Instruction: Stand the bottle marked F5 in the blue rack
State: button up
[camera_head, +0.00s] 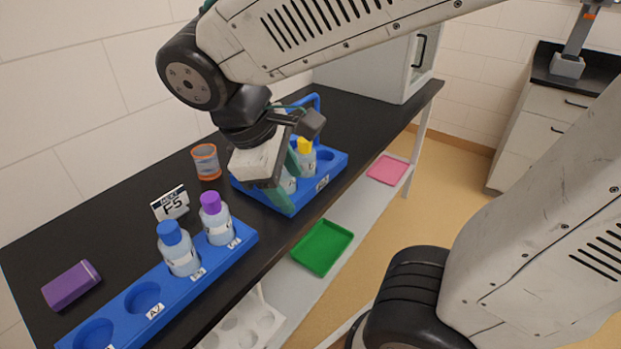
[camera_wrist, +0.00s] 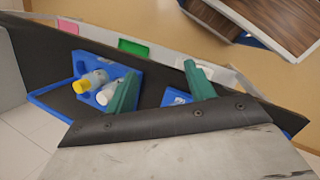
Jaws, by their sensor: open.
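Two blue holders stand on the black bench: a long blue rack (camera_head: 115,312) in front and a blue carrier with a handle (camera_head: 335,172) behind it. The long rack holds a blue-capped bottle (camera_head: 180,252) and a purple-capped bottle (camera_head: 217,222). The carrier holds a yellow-capped bottle (camera_head: 306,160) and a white-capped bottle (camera_wrist: 107,96), the latter partly hidden by my gripper in the head view. I cannot read a bottle label as F5. My gripper (camera_head: 285,182) is open over the carrier, its green fingers apart. Whether anything stands between them is unclear.
A card reading F5 (camera_head: 170,203) stands behind the long rack. An orange-rimmed cup (camera_head: 206,162) and a purple box (camera_head: 71,286) are on the bench. Green (camera_head: 322,247) and pink (camera_head: 388,170) trays lie on the lower shelf. The long rack's left holes are empty.

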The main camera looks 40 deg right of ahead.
jog(key=s+d+m+t+y, duration=0.2)
jog(key=s+d+m+y, duration=0.1)
jog(key=s+m, duration=0.3)
jog(key=shift+d+r+m+y, duration=0.3)
jog(key=shift+m+y, duration=0.4)
jog(key=shift+m, duration=0.5)
jog(key=shift+s, duration=0.1)
